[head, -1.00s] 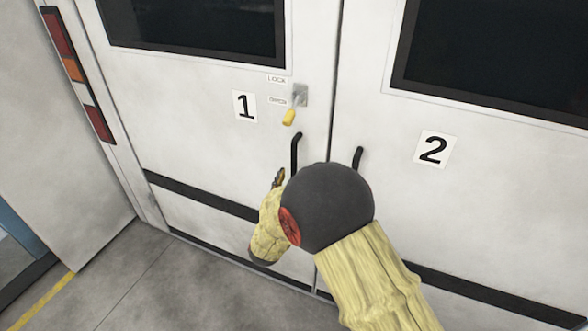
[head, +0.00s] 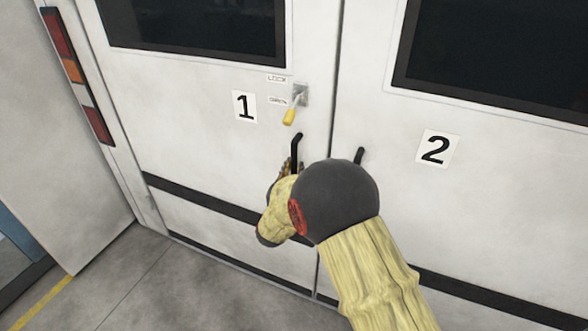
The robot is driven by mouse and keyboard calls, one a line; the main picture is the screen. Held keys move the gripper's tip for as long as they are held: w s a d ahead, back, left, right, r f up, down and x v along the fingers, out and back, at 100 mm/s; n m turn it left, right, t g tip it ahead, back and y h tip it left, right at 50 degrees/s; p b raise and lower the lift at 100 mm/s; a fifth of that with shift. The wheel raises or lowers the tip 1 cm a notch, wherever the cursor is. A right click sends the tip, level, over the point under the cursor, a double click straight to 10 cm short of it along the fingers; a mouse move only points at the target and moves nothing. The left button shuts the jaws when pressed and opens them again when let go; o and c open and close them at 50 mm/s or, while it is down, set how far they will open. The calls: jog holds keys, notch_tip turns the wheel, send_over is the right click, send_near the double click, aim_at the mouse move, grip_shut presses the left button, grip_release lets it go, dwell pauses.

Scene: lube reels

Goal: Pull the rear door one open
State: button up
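Rear door one (head: 190,130) is the white left door with the label "1" and a dark window. It is shut against the right door. Its black bar handle (head: 296,150) stands upright near the middle seam. My gripper (head: 291,167) is at the lower part of this handle, overlapping it in the head view. My arm's dark round joint and yellow sleeve hide part of the gripper and the handle's lower end. I cannot tell whether the fingers are open or closed around the handle. A lock lever with a yellow grip (head: 291,115) hangs above the handle, by the OPEN label.
Door two (head: 480,170), labelled "2", is shut on the right, with its own black handle (head: 359,155) partly behind my arm. A white panel with red and orange lights (head: 75,75) stands at the left. The grey floor (head: 140,285) at lower left is clear.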

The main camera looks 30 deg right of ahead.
grip_shut()
dwell(0.6)
